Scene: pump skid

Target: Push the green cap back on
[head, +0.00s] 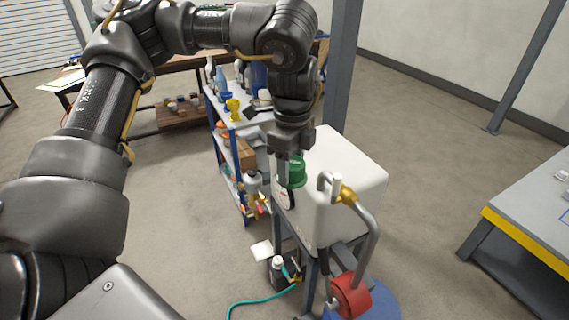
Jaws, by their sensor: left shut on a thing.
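The green cap (297,172) is at the left side of the white tank (352,190), near its top. My left gripper (287,168) points down from above and is shut on the green cap. One finger shows on the cap's left side. I cannot tell whether the cap touches the tank or is just above it, since the neck under it is hidden. My right gripper is not in view.
A bent grey pipe with a brass fitting (347,193) stands right of the cap, close to the tank. A red part (352,295) is below. A shelf cart (222,125) with bottles stands behind. A table (530,215) is at the right, with clear floor between.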

